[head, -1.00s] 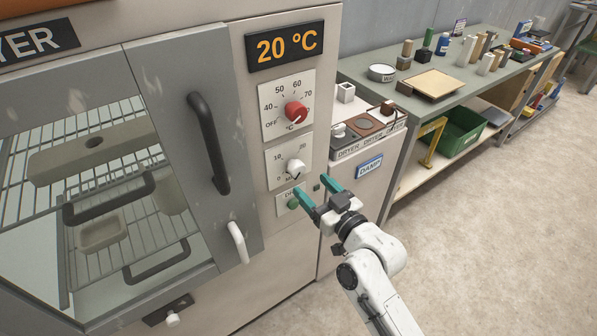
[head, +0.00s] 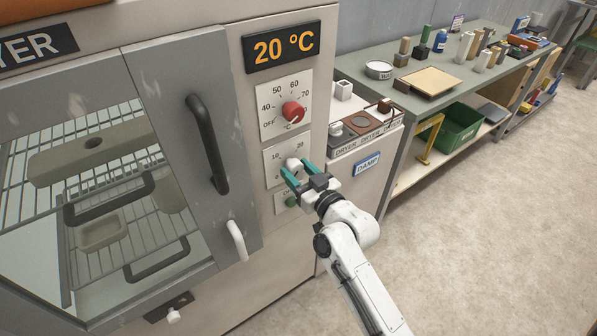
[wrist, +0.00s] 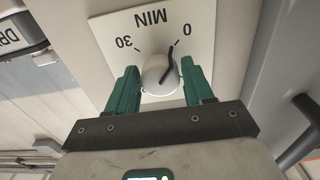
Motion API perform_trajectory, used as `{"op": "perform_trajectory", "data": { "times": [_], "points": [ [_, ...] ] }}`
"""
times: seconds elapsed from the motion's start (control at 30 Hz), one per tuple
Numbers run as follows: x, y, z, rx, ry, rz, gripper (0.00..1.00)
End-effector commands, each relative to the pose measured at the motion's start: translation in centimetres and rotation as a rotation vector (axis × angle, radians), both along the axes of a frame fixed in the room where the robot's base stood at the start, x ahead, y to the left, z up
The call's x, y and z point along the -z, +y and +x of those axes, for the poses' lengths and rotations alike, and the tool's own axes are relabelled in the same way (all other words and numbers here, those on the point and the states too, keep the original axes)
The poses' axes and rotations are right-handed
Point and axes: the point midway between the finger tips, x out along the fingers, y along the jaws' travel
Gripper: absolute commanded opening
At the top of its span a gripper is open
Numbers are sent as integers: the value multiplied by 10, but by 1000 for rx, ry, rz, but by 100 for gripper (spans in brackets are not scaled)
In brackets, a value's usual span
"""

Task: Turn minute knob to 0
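The minute knob (head: 292,163) is a small white knob on its dial plate on the dryer front, below the red temperature knob. In the wrist view the knob (wrist: 157,74) appears upside down, and its dark pointer leans up toward the 0 side, between the MIN label and the 0 mark. My gripper (head: 297,171) is at the knob. In the wrist view its teal fingers (wrist: 160,68) stand open on either side of the knob, close to it; I cannot tell whether they touch. The fingers partly cover the dial plate in the head view.
The red temperature knob (head: 293,111) and the display reading 20 °C (head: 283,46) are above. A green button (head: 291,201) is just below. The dark door handle (head: 207,145) stands out at left. A workbench (head: 392,92) is at right; the floor before it is clear.

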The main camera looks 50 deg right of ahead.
Motion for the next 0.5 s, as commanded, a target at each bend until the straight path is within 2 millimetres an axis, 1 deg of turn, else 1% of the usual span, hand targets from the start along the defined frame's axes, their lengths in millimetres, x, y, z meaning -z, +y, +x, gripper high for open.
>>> {"op": "perform_trajectory", "data": {
  "times": [0.03,0.37,0.5],
  "points": [
    [0,0,0,0,0,0,46],
    [0,0,0,0,0,0,15],
    [-1,0,0,-1,-7,25,14]
  ]
}}
